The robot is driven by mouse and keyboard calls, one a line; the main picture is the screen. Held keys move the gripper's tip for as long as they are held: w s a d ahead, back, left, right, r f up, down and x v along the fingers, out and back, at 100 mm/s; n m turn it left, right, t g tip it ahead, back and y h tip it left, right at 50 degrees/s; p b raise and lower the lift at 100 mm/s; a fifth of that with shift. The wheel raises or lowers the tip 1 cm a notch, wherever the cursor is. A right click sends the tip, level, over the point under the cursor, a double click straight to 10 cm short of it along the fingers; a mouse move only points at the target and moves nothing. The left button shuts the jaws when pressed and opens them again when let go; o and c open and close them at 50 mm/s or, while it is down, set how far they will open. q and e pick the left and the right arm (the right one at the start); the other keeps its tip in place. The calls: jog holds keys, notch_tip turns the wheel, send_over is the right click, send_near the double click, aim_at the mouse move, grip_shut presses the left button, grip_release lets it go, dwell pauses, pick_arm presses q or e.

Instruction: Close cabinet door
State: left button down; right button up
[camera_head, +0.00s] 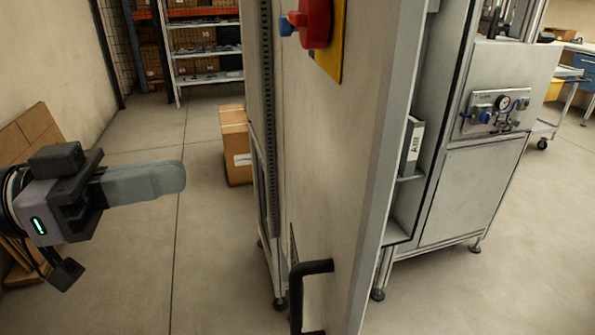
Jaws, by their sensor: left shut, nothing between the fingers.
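The cabinet door (330,190) stands open, seen nearly edge-on in the middle of the head view. It has a dark handle (312,268) low down and a red switch (316,22) on a yellow plate near the top. The cabinet's shelves (410,178) show to the right of the door, with a white binder (412,145) on one. My left gripper (182,176) is shut and empty, left of the door and pointing right, with a visible gap between them. My right gripper is not in view.
A cardboard box (236,145) stands on the floor behind the door, left of it. A steel machine with a gauge panel (494,112) stands right of the shelves. Shelving with boxes (205,50) is at the back. The floor (150,240) below my left gripper is clear.

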pick_arm(q)
jog(key=s+r+m+g, duration=0.2)
jog(key=s+r+g, duration=0.1)
jog(key=s, duration=0.1)
jog(key=p, duration=0.5)
send_near(336, 159)
jog(key=shift+h, duration=0.4)
jog(key=d, duration=0.5)
jog(key=shift+w+f, duration=0.2)
jog(key=shift+w, duration=0.15)
jog(key=shift+w+d, duration=0.15)
jog(key=shift+d, duration=0.5)
jog(key=shift+d+f, duration=0.15)
jog(key=shift+d, duration=0.05)
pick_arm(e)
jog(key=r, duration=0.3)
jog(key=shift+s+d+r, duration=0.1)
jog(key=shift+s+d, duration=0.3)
pick_arm(q)
jog(key=shift+w+d, duration=0.1)
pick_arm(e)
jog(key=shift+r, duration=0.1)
